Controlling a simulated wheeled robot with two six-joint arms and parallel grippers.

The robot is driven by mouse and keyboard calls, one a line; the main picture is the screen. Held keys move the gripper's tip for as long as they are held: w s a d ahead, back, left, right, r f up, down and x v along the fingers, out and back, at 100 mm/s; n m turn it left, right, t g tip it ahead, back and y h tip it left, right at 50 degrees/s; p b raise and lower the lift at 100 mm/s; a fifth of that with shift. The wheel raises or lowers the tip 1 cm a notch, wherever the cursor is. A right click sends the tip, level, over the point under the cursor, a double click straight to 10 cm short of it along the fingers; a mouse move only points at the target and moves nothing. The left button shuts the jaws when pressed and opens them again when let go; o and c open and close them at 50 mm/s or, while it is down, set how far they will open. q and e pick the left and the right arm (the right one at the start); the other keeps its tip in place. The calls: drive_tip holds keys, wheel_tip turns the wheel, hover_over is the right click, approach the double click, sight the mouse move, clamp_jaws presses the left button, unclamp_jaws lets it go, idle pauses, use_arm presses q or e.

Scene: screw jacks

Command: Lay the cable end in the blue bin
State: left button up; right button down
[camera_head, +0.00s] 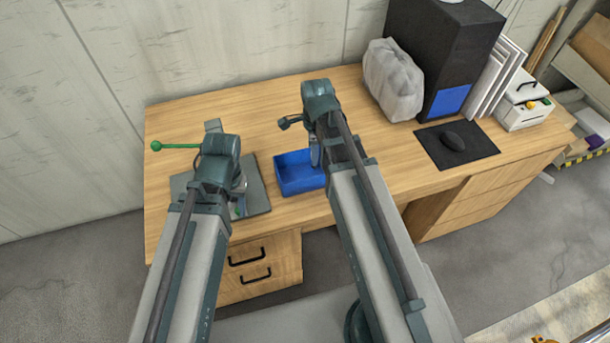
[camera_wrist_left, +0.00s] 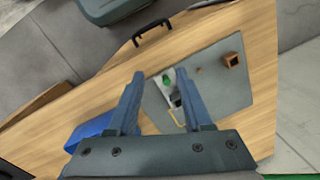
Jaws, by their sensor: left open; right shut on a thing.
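The blue bin (camera_head: 290,182) stands open on the desk, left of the middle in the head view. Part of it shows at the lower left in the left wrist view (camera_wrist_left: 88,130). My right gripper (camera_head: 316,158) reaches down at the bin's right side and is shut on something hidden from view. I cannot make out the cable end in either view.
On the mat are a small green part (camera_wrist_left: 167,80), a tan curved piece (camera_wrist_left: 178,119) and a brown block (camera_wrist_left: 231,60). A green ball-ended rod (camera_head: 178,146) shows at left. A black tower (camera_head: 450,55), a bagged object (camera_head: 392,80) and a mouse (camera_head: 453,140) stand right.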

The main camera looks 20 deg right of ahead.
drive_tip(key=w+a, duration=0.2)
drive_tip(key=w, duration=0.2)
use_arm(q)
wheel_tip(320, 180, down, 10)
drive_tip(key=b, duration=1)
drive_tip(key=shift+r, duration=0.15)
use_arm(e)
hover_over(303, 177)
wheel_tip(303, 177, down, 10)
drive_tip(key=shift+r, duration=0.15)
drive_tip(key=shift+s, duration=0.1)
use_arm(q)
drive_tip(key=shift+f, duration=0.25)
use_arm(e)
drive_tip(key=shift+f, duration=0.25)
use_arm(q)
drive_tip(key=shift+r, duration=0.1)
use_arm(e)
drive_tip(key=c, duration=0.7)
unclamp_jaws()
drive_tip(key=shift+r, duration=0.1)
